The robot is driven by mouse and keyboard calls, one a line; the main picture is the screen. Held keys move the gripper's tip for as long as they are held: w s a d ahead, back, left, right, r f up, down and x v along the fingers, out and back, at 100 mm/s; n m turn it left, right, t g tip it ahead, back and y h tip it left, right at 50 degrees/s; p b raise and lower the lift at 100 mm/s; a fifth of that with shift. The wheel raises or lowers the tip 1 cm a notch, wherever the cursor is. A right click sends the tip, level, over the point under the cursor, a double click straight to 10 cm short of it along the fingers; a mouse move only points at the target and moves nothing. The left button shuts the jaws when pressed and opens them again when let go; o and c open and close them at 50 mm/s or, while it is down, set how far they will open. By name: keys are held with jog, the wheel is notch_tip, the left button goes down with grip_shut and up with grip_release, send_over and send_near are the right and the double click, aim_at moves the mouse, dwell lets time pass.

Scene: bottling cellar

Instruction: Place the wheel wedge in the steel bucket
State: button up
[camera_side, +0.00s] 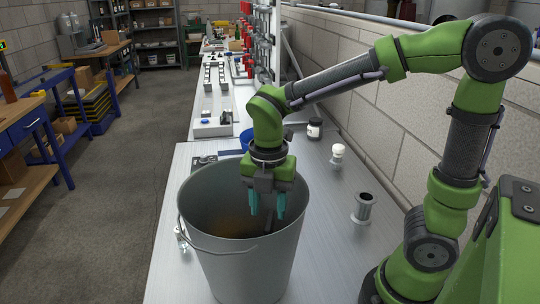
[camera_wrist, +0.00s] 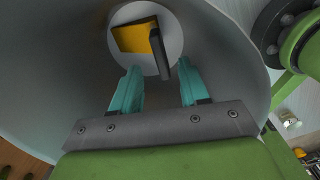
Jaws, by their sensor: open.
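The steel bucket (camera_side: 283,252) is a large grey pail standing on the metal bench; its inner wall fills much of the wrist view (camera_wrist: 60,90). My gripper (camera_side: 267,212) points down inside its mouth, with teal fingers apart and nothing between them in the wrist view (camera_wrist: 158,76). The wheel wedge (camera_wrist: 133,38), yellow with black parts, is inside the bucket beyond the fingertips, over the pale round floor. I cannot tell whether it rests flat. In the side view the bucket wall and fingers mostly hide it; a dark edge shows below the fingers.
A dark-capped jar (camera_side: 314,128), a white-topped piece (camera_side: 338,152) and a metal flanged tube (camera_side: 364,207) stand on the bench right of the bucket. A blue container (camera_side: 246,139) is behind it. A block wall runs along the right.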

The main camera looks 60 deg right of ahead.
aim_at(269, 220)
notch_tip(269, 220, up, 10)
dwell(0.3)
notch_tip(269, 220, down, 13)
jog(key=shift+f, duration=0.15)
jog(key=shift+r, duration=0.5)
dwell(0.4)
